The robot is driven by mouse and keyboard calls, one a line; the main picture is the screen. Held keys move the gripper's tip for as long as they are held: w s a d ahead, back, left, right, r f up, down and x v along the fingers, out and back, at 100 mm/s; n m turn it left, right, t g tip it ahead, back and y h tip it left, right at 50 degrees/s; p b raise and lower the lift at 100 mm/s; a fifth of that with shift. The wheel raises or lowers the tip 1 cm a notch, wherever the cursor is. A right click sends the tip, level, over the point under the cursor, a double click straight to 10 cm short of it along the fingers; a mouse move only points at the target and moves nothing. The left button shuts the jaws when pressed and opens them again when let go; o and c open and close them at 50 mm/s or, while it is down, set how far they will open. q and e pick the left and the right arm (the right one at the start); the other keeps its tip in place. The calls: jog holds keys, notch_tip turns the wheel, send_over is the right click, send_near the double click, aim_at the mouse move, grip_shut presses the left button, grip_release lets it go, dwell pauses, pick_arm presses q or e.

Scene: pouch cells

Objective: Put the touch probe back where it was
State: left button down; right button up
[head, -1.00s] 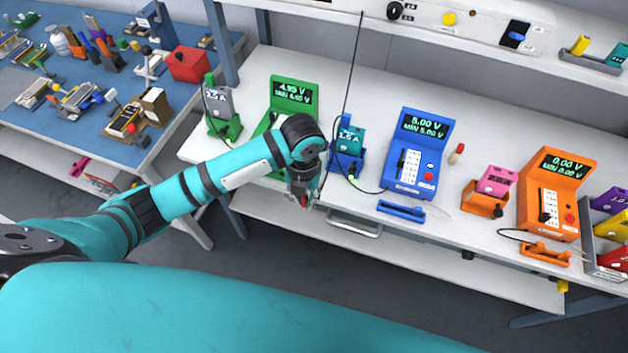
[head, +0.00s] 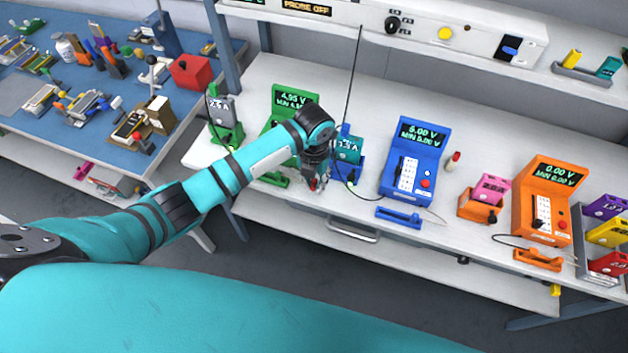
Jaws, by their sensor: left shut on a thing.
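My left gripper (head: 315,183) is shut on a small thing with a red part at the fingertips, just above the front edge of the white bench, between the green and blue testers. The fingers hide most of it, so I cannot tell for sure that it is the touch probe. A green cradle (head: 272,179), a blue cradle (head: 398,217) and an orange cradle (head: 538,259) lie along the front of the bench. My right gripper is not in view.
A green tester (head: 295,101), a blue tester (head: 411,160) and an orange tester (head: 545,200) stand on the bench. A teal cell (head: 349,150) stands right of my wrist. A shelf panel with a "PROBE OFF" display (head: 307,8) runs above. The blue side bench is cluttered.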

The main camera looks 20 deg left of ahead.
aim_at(314, 184)
pick_arm(q)
jog(key=shift+w+a, duration=0.2)
jog(key=shift+w, duration=0.5)
notch_tip(314, 184, down, 3)
jog(key=shift+s+r+p, duration=0.15)
jog(key=shift+r+p, duration=0.05)
jog(key=shift+p, duration=0.35)
jog(key=shift+f, duration=0.5)
jog(key=shift+f, duration=0.1)
jog(key=c, duration=1.3)
grip_release()
jog(key=shift+o, duration=0.2)
